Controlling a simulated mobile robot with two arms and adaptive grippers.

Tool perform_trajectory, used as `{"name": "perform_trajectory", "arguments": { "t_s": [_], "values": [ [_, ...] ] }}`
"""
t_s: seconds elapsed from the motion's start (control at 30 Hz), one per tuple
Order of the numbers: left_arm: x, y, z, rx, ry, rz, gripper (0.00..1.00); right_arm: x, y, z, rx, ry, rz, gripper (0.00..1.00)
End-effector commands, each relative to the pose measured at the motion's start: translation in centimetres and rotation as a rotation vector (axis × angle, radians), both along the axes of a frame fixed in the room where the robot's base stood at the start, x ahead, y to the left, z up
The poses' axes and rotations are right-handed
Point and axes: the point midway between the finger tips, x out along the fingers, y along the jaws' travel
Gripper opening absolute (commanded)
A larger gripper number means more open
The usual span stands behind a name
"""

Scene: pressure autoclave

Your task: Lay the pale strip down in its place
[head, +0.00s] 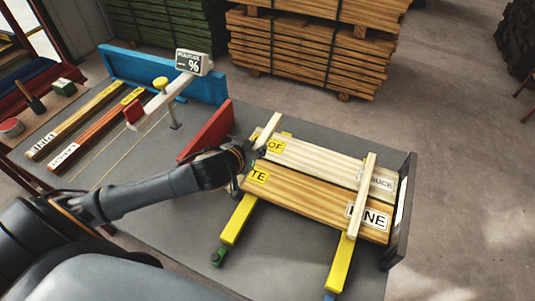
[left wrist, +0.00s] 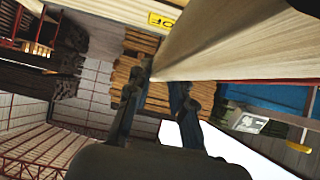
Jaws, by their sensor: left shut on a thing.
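My left gripper (head: 256,152) is shut on a pale strip (head: 267,130) at the left end of the stacked boards. In the left wrist view the gripper's fingers (left wrist: 163,88) are at the near end of the strip (left wrist: 235,40), which looms large. A second pale strip (head: 361,198) lies across the boards near their right end. The boards are a pale one (head: 325,162) behind and a browner one (head: 310,205) in front. Whether the held strip touches the boards, I cannot tell. My right gripper is not in view.
Two yellow bearers (head: 239,220) (head: 341,262) stick out in front of the boards. A dark upright plate (head: 402,210) stands at their right, a red block (head: 207,132) at the left. A meter (head: 193,63) with a percent display stands farther back, beside boards on the left.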

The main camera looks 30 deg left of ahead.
Motion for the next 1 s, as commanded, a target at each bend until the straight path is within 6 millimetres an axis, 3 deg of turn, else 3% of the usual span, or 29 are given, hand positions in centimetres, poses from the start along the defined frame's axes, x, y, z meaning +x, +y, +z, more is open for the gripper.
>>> {"name": "perform_trajectory", "arguments": {
  "t_s": [0.03,0.2,0.33,0.53,0.73,1.0],
  "values": [
    [1.3,-0.2,-0.1,-0.001,-0.002,0.002,0.0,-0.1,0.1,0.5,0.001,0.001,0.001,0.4],
    [3.6,-0.4,-3.6,0.001,0.0,0.001,0.0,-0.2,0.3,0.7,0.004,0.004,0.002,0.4],
    [4.7,-0.5,-5.0,0.001,0.0,0.001,0.0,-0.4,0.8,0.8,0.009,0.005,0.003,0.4],
    [5.6,-0.6,-6.2,0.002,0.0,0.001,0.0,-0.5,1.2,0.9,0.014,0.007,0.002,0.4],
    [5.7,-0.6,-9.0,0.003,0.001,0.001,0.0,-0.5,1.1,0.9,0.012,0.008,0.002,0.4],
    [5.6,-0.7,-9.3,0.0,0.0,0.0,0.0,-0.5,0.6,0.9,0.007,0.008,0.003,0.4]
  ]
}}
